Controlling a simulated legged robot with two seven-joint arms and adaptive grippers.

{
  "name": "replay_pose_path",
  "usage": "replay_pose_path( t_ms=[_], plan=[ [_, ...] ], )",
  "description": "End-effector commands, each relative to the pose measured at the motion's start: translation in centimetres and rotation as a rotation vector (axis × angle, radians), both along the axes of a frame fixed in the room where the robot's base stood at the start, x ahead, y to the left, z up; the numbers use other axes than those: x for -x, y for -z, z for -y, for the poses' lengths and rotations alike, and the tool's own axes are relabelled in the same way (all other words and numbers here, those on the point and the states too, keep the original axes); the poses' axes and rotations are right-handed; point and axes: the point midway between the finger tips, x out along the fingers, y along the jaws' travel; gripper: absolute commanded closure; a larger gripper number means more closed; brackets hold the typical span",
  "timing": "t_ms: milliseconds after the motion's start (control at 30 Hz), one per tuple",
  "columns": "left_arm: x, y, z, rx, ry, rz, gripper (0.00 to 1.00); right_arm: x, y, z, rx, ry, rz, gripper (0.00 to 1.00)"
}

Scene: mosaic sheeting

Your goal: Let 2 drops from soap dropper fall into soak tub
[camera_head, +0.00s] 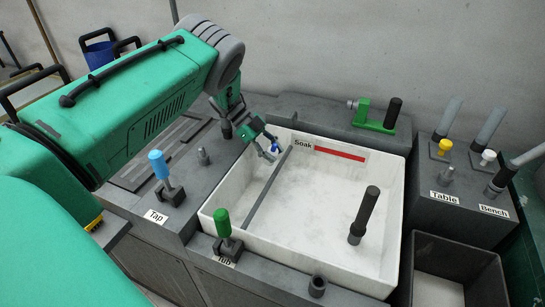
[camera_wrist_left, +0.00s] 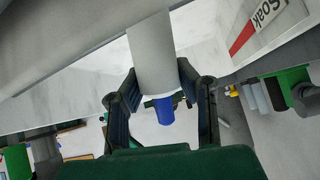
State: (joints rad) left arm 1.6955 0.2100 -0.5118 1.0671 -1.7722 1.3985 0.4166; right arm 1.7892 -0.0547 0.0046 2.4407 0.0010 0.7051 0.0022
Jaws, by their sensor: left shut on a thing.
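The soak tub (camera_head: 395,215) is a white open basin with a "Soak" label (camera_head: 303,144) on its far wall; the label also shows in the wrist view (camera_wrist_left: 263,14). My left gripper (camera_head: 268,148) is at the tub's far left corner. It is shut on the soap dropper, a pale cylinder (camera_wrist_left: 150,55) with a blue end (camera_wrist_left: 165,108). The blue end also shows small in the head view (camera_head: 275,148). The dropper's tip and any drop are not clear to see. My right gripper is not in view.
Table and Bench levers (camera_head: 490,125) stand right.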

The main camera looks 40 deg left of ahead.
Motion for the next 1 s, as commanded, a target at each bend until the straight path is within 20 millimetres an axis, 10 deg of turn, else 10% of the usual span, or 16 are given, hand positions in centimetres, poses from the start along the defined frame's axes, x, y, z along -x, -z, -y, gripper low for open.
replay_pose_path(
  t_ms=[1000],
  plan=[
    [0.0, -4.7, 0.0, 0.02, 0.001, -0.007, 1.0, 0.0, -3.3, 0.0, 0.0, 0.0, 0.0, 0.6]
  ],
)
